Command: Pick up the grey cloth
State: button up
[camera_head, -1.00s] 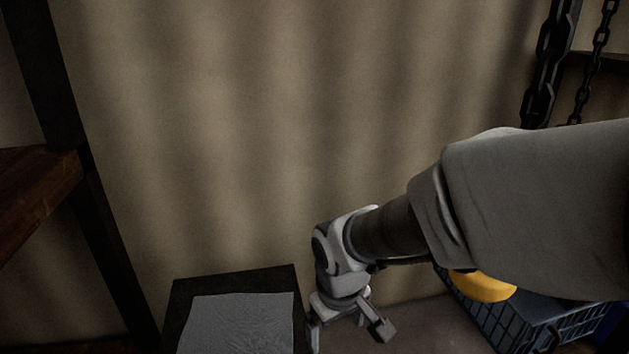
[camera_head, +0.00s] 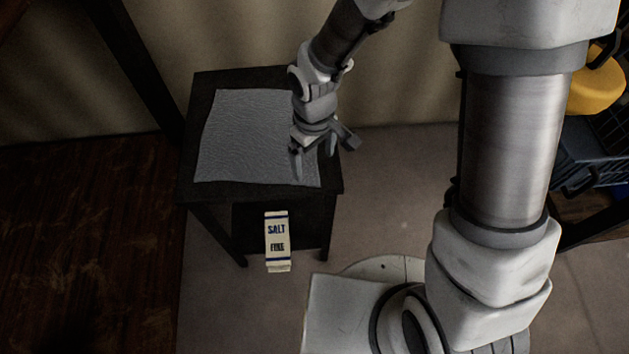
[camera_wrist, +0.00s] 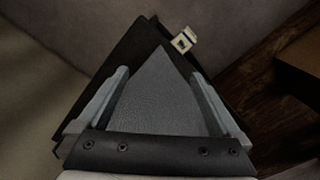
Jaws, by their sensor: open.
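The grey cloth (camera_head: 245,135) lies flat on the dark top of a small table (camera_head: 188,170). In the wrist view the cloth (camera_wrist: 160,95) shows between the two fingers, with a corner pointing up the picture. My gripper (camera_head: 318,163) is open and empty at the right edge of the cloth in the head view, covering part of it. In the wrist view its fingers (camera_wrist: 160,95) are spread wide. The head view does not show clearly how high the fingers are above the cloth.
A cream carton marked "SALT FINE" (camera_head: 277,241) stands in front of the small table. A crate (camera_head: 590,155) with a yellow thing (camera_head: 597,88) is at the far right. A curtain-like wall (camera_head: 420,90) is behind. The floor right of the table (camera_head: 385,190) is clear.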

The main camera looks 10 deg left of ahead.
aim_at(315, 182)
notch_tip(315, 182, down, 7)
jog(key=b, duration=0.4)
jog(key=shift+r+b, duration=0.1)
jog(key=shift+b, duration=0.3)
jog(key=shift+c, duration=0.2)
grip_shut()
dwell(0.5)
notch_tip(315, 182, up, 12)
jog(key=p, duration=1)
